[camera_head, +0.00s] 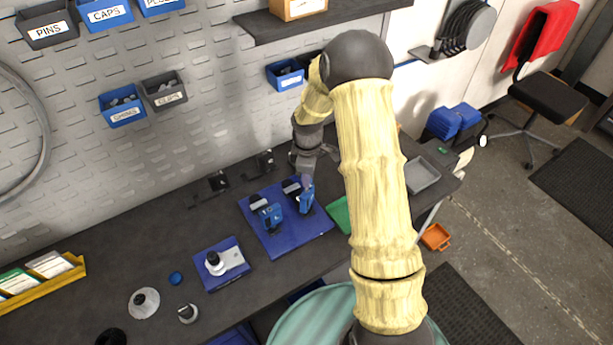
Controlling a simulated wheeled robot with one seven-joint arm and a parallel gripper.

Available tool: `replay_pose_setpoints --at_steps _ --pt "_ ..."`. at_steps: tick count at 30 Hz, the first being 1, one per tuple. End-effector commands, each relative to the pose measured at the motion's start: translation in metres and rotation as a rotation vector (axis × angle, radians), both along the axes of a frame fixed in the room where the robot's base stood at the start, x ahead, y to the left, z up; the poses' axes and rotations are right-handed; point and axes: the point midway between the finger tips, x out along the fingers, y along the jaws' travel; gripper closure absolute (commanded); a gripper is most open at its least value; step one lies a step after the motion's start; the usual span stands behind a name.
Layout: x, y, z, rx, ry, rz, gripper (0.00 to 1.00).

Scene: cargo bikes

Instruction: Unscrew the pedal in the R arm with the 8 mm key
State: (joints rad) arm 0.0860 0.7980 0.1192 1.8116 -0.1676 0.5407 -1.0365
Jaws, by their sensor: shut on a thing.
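My gripper (305,168) is at the far side of a blue mat (285,242) on the dark bench. It points down over the right of two blue stands, and is shut on a small purplish piece (307,182). I cannot tell whether this piece is the key. The right blue stand (307,201) has a dark part (291,188) at its upper left. The left blue stand (272,214) also has a dark part (258,203) beside it. The pedal, the R mark and the key size are too small to make out. My arm hides part of the bench to the right.
A smaller blue mat (228,278) with a white and black piece lies to the left. A green tray (341,213) and grey tray (422,174) are to the right. Two dark holders (218,181) stand near the wall. Blue bins and a shelf (325,18) are above.

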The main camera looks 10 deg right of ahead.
Motion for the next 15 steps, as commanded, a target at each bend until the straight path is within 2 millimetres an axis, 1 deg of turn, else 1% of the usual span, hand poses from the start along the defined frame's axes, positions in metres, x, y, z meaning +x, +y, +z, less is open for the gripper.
replay_pose_setpoints --at_steps 1,8,11,15 --pt "-0.0026 -0.0015 -0.0025 -0.002 0.008 0.006 1.00" --pt "-0.0028 -0.0018 -0.0028 -0.002 0.009 0.012 1.00" --pt "-0.0029 -0.0027 -0.0019 -0.001 0.010 0.088 1.00" --pt "-0.0031 -0.0025 -0.0013 0.000 0.012 0.275 1.00"
